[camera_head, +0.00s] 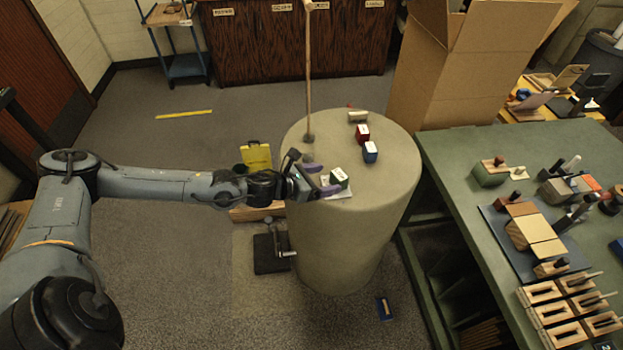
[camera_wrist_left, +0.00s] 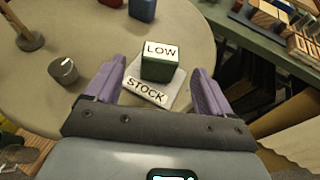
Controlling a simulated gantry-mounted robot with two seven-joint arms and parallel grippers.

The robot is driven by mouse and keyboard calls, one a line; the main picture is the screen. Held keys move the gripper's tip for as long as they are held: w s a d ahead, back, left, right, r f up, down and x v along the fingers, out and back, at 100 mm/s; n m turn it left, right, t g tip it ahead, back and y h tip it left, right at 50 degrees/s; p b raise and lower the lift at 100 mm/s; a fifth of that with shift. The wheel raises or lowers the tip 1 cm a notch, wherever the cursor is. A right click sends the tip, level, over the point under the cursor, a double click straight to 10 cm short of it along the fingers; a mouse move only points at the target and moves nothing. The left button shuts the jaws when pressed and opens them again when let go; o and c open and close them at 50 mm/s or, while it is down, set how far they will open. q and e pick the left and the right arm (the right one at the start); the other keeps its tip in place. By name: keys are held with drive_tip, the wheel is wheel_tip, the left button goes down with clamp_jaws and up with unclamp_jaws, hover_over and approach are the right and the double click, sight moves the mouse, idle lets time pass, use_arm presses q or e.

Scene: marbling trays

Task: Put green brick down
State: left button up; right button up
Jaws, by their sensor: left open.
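The green brick (camera_head: 340,177) stands near the left front edge of the round table top (camera_head: 392,172). In the left wrist view the green brick (camera_wrist_left: 160,66) has a white top label reading LOW. It rests on a pale plate (camera_wrist_left: 147,92) marked STOCK. My left gripper (camera_head: 320,181) is at the table edge, its purple fingers apart. In the wrist view the left gripper (camera_wrist_left: 155,82) has one finger on each side of the plate and brick, with visible gaps to the brick. My right gripper is not in view.
A red brick (camera_head: 362,134) and a blue brick (camera_head: 370,152) stand farther back, near a pale block (camera_head: 358,117). A tall thin post (camera_head: 308,95) rises at the left. A green workbench (camera_head: 465,195) is to the right.

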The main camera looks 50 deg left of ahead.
use_arm(q)
drive_tip(key=s+d+f+n+g+y, duration=0.1)
drive_tip(key=s+d+f+n, duration=0.2)
drive_tip(key=s+d+n, duration=0.35)
drive_tip(key=s+d+f+n+g, duration=0.1)
drive_tip(key=s+d+f+n, duration=0.25)
drive_tip(key=d+n, duration=0.55)
drive_tip(key=s+d+f+n+g+y, duration=0.1)
drive_tip(key=s+f+n+g, duration=0.2)
drive_tip(key=s+n+g, duration=0.4)
drive_tip(key=s+n, duration=0.9)
drive_tip(key=n, duration=0.4)
drive_tip(key=shift+f+n+g, duration=0.15)
drive_tip(key=shift+n+g, duration=0.2)
drive_tip(key=shift+g, duration=0.05)
wheel_tip(320, 180, up, 38)
drive_tip(key=p, duration=3.8)
drive_tip(key=shift+f, duration=0.25)
